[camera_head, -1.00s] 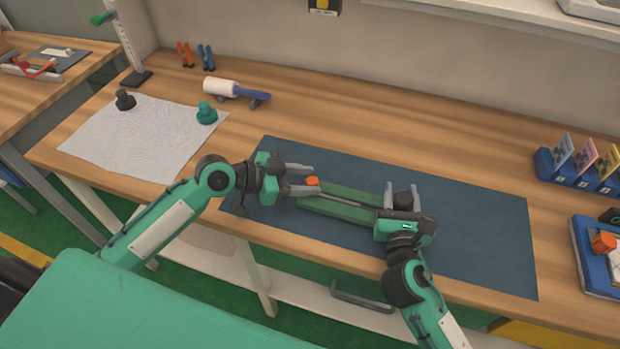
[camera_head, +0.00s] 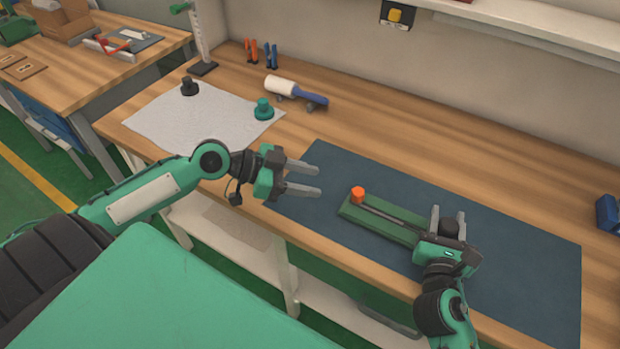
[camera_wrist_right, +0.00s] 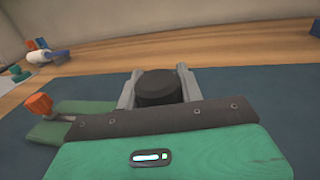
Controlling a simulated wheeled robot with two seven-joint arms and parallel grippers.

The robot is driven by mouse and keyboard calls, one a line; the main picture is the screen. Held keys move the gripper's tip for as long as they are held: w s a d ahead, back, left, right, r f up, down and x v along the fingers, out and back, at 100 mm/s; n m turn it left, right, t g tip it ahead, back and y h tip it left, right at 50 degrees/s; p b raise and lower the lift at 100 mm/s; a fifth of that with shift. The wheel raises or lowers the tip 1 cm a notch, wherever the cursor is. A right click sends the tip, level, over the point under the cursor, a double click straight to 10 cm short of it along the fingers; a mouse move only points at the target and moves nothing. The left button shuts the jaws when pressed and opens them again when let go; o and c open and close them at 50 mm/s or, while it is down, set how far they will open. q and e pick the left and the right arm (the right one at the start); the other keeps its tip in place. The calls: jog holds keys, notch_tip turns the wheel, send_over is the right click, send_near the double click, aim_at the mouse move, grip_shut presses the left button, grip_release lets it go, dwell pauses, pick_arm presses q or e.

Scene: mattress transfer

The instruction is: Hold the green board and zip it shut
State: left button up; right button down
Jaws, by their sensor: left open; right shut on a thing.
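The green board (camera_head: 398,234) lies on the dark blue mat, with a dark zip strip (camera_head: 392,215) along its length. An orange zip pull (camera_head: 358,194) sits at the board's left end. My right gripper (camera_head: 448,222) is at the board's right end, shut on a black round knob (camera_head: 450,228); this knob also shows between its fingers in the right wrist view (camera_wrist_right: 160,87). My left gripper (camera_head: 318,180) is open and empty, left of the orange pull and apart from it. The part of the board under my right gripper is hidden.
The dark blue mat (camera_head: 335,165) covers the bench's middle. A white cloth (camera_head: 175,120) lies at left with a black knob (camera_head: 190,87) and a green knob (camera_head: 263,108). A lint roller (camera_head: 285,88) and clamps (camera_head: 262,52) stand behind. A blue holder (camera_head: 608,214) is at far right.

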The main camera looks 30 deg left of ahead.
jog(key=shift+r, duration=0.1)
jog(key=c, duration=0.8)
grip_release()
jog(key=shift+s, duration=0.1)
